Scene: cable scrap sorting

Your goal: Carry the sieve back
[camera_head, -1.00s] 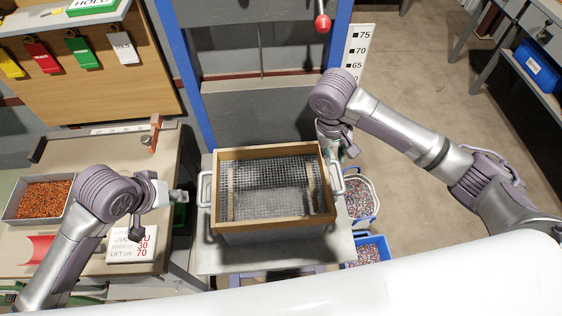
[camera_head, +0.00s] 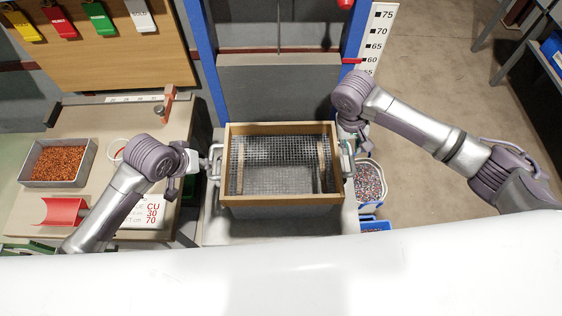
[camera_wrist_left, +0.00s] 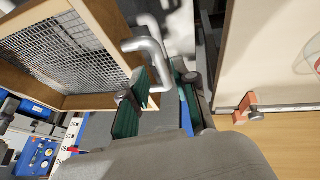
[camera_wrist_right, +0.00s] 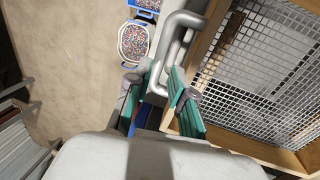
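The sieve, a wooden frame (camera_head: 282,129) with a wire mesh bottom, sits on the stand in the middle of the head view. It has a grey handle on each side. My left gripper (camera_head: 210,163) is at the left handle (camera_wrist_left: 146,46). In the left wrist view its green-padded fingers (camera_wrist_left: 160,98) are apart, with the handle's bar near the gap between the tips. My right gripper (camera_head: 346,148) is at the right handle (camera_wrist_right: 168,52). In the right wrist view its fingers (camera_wrist_right: 157,98) are apart with the handle between the tips. Neither gripper visibly squeezes a handle.
A tray of copper-coloured granules (camera_head: 88,171), a red scoop (camera_head: 62,212) and a sign (camera_head: 144,214) are on the left bench. A bucket of mixed granules (camera_head: 382,183) stands right of the stand. Blue posts and a height scale (camera_head: 389,18) rise behind the sieve.

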